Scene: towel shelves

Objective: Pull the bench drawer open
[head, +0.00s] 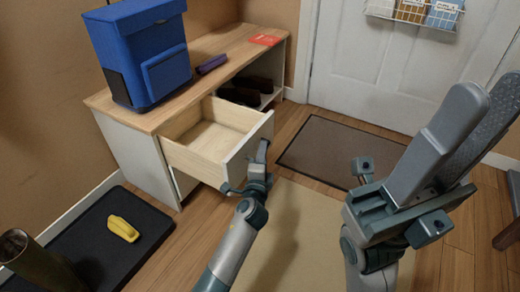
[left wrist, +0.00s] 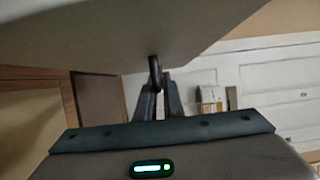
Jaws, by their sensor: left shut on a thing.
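The bench (head: 225,42) has a wooden top and white sides. Its drawer (head: 205,143) is pulled out, with its empty wooden inside showing from above. My left gripper (head: 259,165) is at the outer face of the drawer front, shut on the dark drawer handle. In the left wrist view the handle (left wrist: 154,70) sits between the two dark fingertips, under the pale drawer front (left wrist: 130,30). My right gripper (head: 455,135) is raised in the right foreground, away from the bench, with nothing seen in it; the gap between its fingers is hard to judge.
A blue bin (head: 140,55), a purple item (head: 212,64) and a red card (head: 265,40) are on the bench. Dark shoes (head: 245,92) lie in its open shelf. A brown mat (head: 335,150) lies before the door. A yellow object (head: 122,228) lies on a black tray (head: 75,250).

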